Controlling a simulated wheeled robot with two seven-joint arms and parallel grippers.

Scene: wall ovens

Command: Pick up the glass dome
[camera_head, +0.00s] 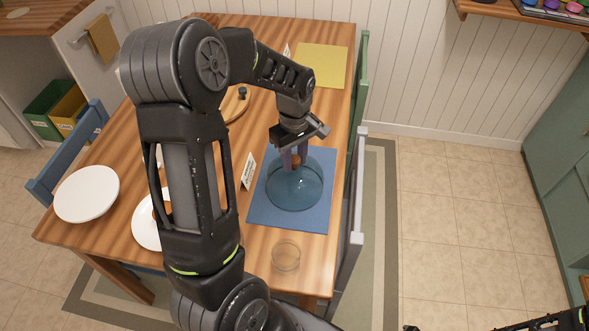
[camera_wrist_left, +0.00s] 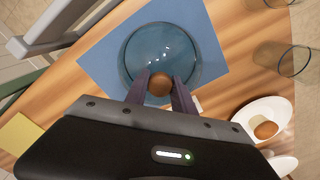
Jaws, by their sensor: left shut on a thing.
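The glass dome (camera_head: 294,186) is a clear bluish dome with a round brown knob on top. It stands over a blue placemat (camera_head: 258,215) on the wooden table; whether it touches the mat I cannot tell. My left gripper (camera_head: 295,160) is above the dome with its fingers pointing down, shut on the knob. In the left wrist view the knob sits between the two fingertips (camera_wrist_left: 160,86), with the dome (camera_wrist_left: 160,50) beyond it. Part of my right arm shows at the bottom right of the head view; its gripper is not clearly visible.
A small glass (camera_head: 286,255) stands near the mat's front edge. A white card (camera_head: 248,171) stands left of the mat. White plates (camera_head: 87,194) are at the left. A yellow mat (camera_head: 320,65) lies at the far end. Chairs line the table's right side.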

